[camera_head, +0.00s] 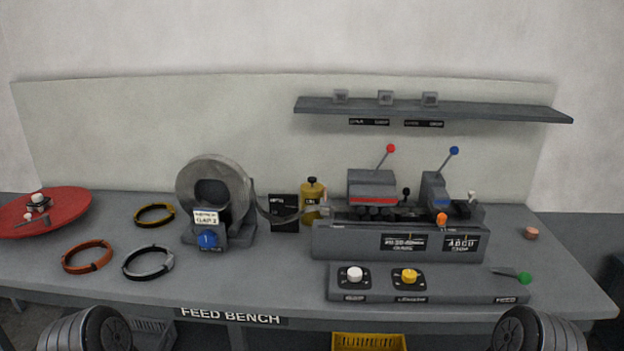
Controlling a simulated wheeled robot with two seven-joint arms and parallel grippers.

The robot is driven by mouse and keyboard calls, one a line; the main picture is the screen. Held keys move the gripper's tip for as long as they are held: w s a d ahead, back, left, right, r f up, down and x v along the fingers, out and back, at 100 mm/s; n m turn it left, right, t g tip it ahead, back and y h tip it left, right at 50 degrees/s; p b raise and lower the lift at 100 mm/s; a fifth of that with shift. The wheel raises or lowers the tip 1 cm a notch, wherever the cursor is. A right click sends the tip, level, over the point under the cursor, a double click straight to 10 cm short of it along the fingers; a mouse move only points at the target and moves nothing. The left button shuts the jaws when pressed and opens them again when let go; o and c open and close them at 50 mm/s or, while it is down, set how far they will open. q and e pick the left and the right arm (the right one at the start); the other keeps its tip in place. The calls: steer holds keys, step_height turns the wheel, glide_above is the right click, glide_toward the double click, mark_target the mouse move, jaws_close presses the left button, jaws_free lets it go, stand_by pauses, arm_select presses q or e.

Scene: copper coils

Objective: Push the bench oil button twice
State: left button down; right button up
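On the grey feed bench (215,287) a low control panel (440,288) at front right carries a white round button (355,274) and a yellow round button (405,276). The labels under them are too blurred to read surely. A yellow bottle with a black knob on top (312,193) stands behind, left of the machine; its dark label seems to read "OIL". I cannot tell surely which part is the oil button. Nothing touches the buttons or the bottle. Only grey ribbed parts of my arms show at the bottom left and right corners; neither gripper is seen.
A grey machine (400,240) with red, blue and orange knobs stands behind the panel. A green-tipped lever (524,278) is at the panel's right. A coil reel (214,195), several banded rings (149,263) and a red disc (62,205) are at left. A shelf (460,111) hangs above.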

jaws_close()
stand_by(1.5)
